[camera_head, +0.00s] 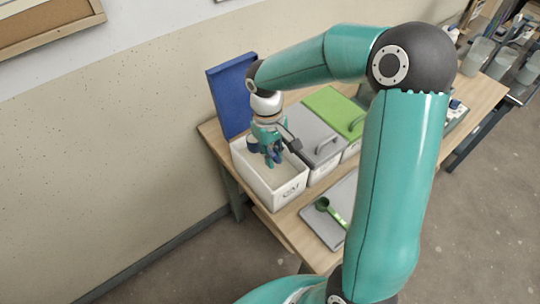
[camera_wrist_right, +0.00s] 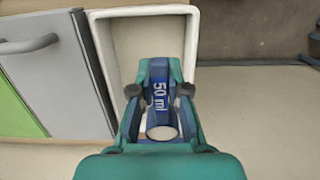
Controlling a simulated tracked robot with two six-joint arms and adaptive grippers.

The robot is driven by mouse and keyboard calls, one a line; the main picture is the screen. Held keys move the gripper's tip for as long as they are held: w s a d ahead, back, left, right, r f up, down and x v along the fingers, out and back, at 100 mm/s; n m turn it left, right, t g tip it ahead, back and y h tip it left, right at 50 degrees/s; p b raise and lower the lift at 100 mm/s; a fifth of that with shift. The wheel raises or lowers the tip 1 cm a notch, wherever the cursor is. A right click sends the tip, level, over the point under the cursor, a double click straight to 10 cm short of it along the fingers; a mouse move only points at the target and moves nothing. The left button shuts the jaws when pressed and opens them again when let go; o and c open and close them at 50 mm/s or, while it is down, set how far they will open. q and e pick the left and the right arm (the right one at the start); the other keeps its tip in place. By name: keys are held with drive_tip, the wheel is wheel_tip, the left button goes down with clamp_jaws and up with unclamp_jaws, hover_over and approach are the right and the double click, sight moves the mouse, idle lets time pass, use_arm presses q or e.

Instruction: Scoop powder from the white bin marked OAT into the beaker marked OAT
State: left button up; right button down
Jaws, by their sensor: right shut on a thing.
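The white bin (camera_head: 268,190) stands at the left end of the table with its blue lid (camera_head: 233,93) raised. My right gripper (camera_head: 271,156) points down into the bin. In the right wrist view it is shut on a blue scoop (camera_wrist_right: 159,72) marked 50 ml. A pale oval shows at the scoop's near end; I cannot tell whether it is powder. Pale contents show inside the bin. Clear beakers (camera_head: 480,52) stand at the far right; their marks are unreadable. My left gripper is not in view.
A bin with a shut grey lid (camera_head: 309,132) and one with a green lid (camera_head: 334,107) stand right of the white bin. A green scoop (camera_head: 328,210) lies on a grey tray (camera_head: 318,228) in front. My right arm hides the table's middle.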

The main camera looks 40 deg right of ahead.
drive_tip(key=shift+t, duration=0.8)
drive_tip(key=shift+s+a+r+b, duration=0.1)
drive_tip(key=shift+s+r+b, duration=0.3)
drive_tip(key=shift+s+r, duration=0.45)
drive_tip(key=shift+s+a+r+b, duration=0.1)
drive_tip(key=shift+s+r+b, duration=0.25)
drive_tip(key=shift+s+r, duration=0.45)
drive_tip(key=shift+s+f, duration=0.2)
